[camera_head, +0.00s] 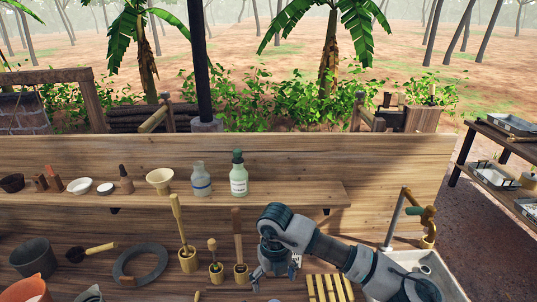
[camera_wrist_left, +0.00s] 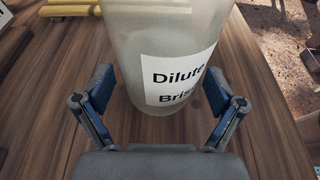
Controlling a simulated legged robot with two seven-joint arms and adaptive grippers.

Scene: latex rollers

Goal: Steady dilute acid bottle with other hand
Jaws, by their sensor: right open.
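The dilute acid bottle (camera_wrist_left: 168,40) is pale and translucent, with a white label reading "Dilute" and part of "Bris". It stands on a wooden surface in the left wrist view; its top is cut off. My left gripper (camera_wrist_left: 158,88) is open, with one blue-padded finger on either side of the bottle's near side; I cannot tell if they touch it. I cannot make out this bottle or the left gripper in the head view. My right gripper (camera_head: 272,278) is open, pointing down over the bench, left of the slatted rack (camera_head: 328,290).
Tools in bamboo holders (camera_head: 188,260) stand left of my right gripper. A sink (camera_head: 425,270) with a tap is at the right.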

